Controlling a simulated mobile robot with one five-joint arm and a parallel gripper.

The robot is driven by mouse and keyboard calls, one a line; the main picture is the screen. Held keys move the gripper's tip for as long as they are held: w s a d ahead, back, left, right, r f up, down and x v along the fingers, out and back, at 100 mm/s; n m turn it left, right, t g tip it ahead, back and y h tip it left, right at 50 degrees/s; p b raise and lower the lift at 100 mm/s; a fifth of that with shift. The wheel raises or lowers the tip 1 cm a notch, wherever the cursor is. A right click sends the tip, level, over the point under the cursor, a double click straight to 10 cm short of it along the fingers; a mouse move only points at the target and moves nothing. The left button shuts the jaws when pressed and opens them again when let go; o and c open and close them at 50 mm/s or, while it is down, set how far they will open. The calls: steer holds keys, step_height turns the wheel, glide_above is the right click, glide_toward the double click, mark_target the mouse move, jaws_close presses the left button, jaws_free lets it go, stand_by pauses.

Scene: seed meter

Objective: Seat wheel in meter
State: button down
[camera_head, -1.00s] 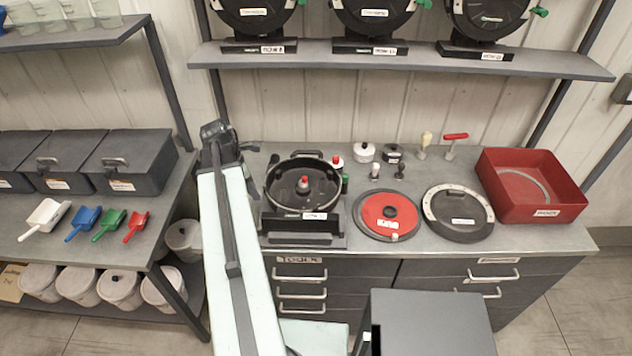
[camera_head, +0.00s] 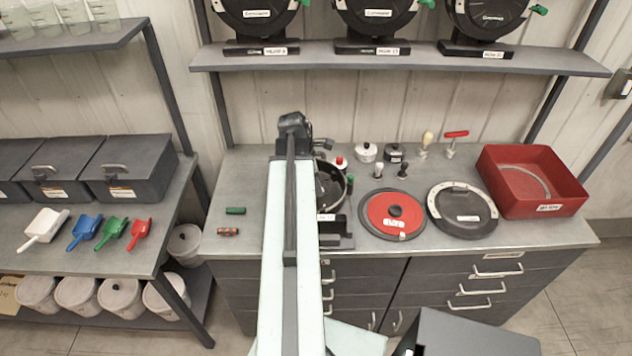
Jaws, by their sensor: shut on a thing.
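The black round meter (camera_head: 337,189) stands on the bench. My arm covers its left part, so its inside shows only partly. A black disc (camera_head: 462,222) with a pale rim arc lies further right. I cannot tell which part is the wheel. My gripper (camera_head: 292,124) is at the end of my raised arm, by the back left of the meter in the picture. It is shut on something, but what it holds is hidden.
A green tool (camera_head: 235,211) and a red-and-dark tool (camera_head: 228,231) lie left of my arm. Small pots (camera_head: 366,152) and handled tools (camera_head: 427,140) stand behind the discs. A red bin (camera_head: 530,182) is at the right. A shelf (camera_head: 400,58) with several round units hangs above.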

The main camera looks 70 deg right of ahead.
steer(key=b, duration=0.6)
glide_above(319, 207)
steer(key=w, duration=0.1)
steer(key=shift+w+a+f, duration=0.1)
steer(key=shift+a+f, duration=0.1)
steer(key=shift+f, duration=1.4)
steer(key=shift+w+a+f, duration=0.1)
steer(key=shift+a+f, duration=0.05)
steer(key=shift+f, duration=1.45)
steer(key=shift+s+r, duration=0.1)
steer(key=shift+s, duration=0.15)
steer(key=shift+f+b, duration=0.2)
steer(key=shift+b, duration=0.15)
steer(key=shift+f+b, duration=0.3)
steer(key=shift+f, duration=0.05)
steer(key=shift+f+b, duration=0.3)
steer(key=shift+f, duration=0.15)
steer(key=shift+a+f+b, duration=0.1)
steer(key=shift+a+b, duration=0.05)
steer(key=shift+b, duration=0.25)
